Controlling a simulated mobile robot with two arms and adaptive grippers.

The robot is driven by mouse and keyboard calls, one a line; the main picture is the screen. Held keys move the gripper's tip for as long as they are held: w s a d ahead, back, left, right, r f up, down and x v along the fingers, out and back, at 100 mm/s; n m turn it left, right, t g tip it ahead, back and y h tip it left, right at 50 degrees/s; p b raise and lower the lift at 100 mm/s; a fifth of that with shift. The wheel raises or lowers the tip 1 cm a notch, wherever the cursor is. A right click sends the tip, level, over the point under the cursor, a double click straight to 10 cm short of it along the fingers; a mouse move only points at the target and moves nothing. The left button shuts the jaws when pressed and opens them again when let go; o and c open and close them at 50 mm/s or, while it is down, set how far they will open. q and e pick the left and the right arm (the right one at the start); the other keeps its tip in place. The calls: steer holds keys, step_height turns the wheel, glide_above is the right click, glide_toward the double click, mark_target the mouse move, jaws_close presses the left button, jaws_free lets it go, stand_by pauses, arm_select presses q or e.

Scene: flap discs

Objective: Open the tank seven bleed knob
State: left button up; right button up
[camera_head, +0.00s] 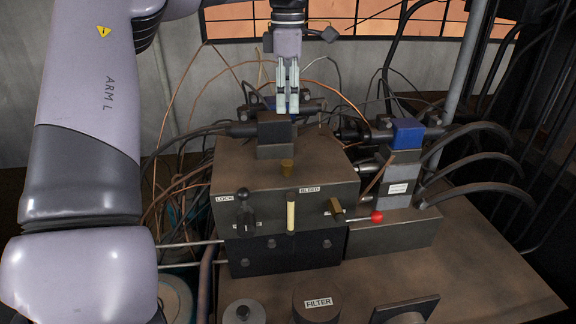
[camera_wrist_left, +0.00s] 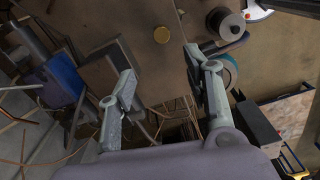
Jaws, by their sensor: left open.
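A brown hydraulic block (camera_head: 235,180) carries a BLEED label (camera_head: 310,189) on its front face. A brass knob (camera_head: 335,207) sticks out of that face just below and right of the label. A second, round brass knob (camera_head: 286,167) stands on the block's top and also shows in the left wrist view (camera_wrist_left: 161,35). No tank number is readable. My left gripper (camera_head: 287,108) points down above and behind the top knob, near the black block (camera_head: 275,135), apart from both knobs. Its fingers (camera_wrist_left: 160,72) are parted with nothing between them. My right gripper is out of view.
A blue-topped valve (camera_head: 407,132) and thick hoses crowd the right. Thin cables loop behind. A FILTER cap (camera_head: 317,302) sits in front.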

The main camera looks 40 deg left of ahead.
mark_target(287, 162)
arm_select(q)
step_height(287, 162, down, 15)
steer(key=p, duration=0.3)
steer(key=shift+s+f, duration=0.15)
steer(key=shift+f+p, duration=0.3)
steer(key=shift+f, duration=0.45)
steer(key=shift+c, duration=0.2)
jaws_close()
